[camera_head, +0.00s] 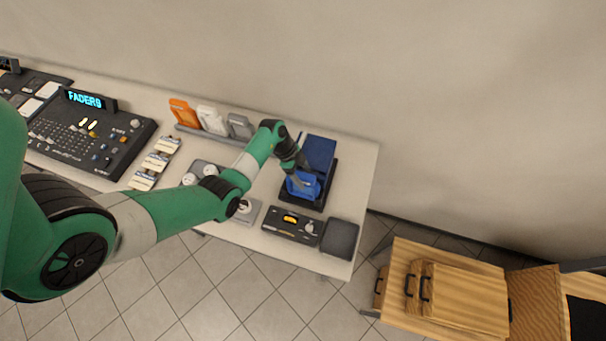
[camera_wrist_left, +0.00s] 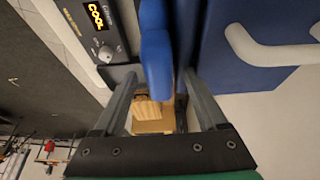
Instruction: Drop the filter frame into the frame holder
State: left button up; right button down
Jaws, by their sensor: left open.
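A blue filter frame (camera_head: 304,187) is at the front of a dark base with a taller blue block (camera_head: 318,152) behind it. I take this dark base (camera_head: 318,205) to be the frame holder. My left gripper (camera_head: 297,178) is right over the blue frame, reaching down from the left. In the left wrist view the open fingers (camera_wrist_left: 160,74) stand on either side of the blue frame's narrow upper part (camera_wrist_left: 156,45). Whether the frame is fully seated is hidden by the gripper. My right gripper is in neither view.
Orange (camera_head: 183,113), white (camera_head: 211,119) and grey (camera_head: 240,126) frames stand in a rack to the left. A display unit (camera_head: 291,225) and a dark box (camera_head: 339,238) sit in front. The fader console (camera_head: 92,130) is far left. Wooden furniture (camera_head: 455,295) stands right, beyond the table edge.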

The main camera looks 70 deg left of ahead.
pick_arm(q)
jog(key=shift+s+a+r, duration=0.1)
jog(key=shift+r, duration=0.25)
jog(key=p+v, duration=0.2)
jog(key=v, duration=0.9)
jog(key=shift+p, duration=0.4)
jog(key=shift+f, duration=0.1)
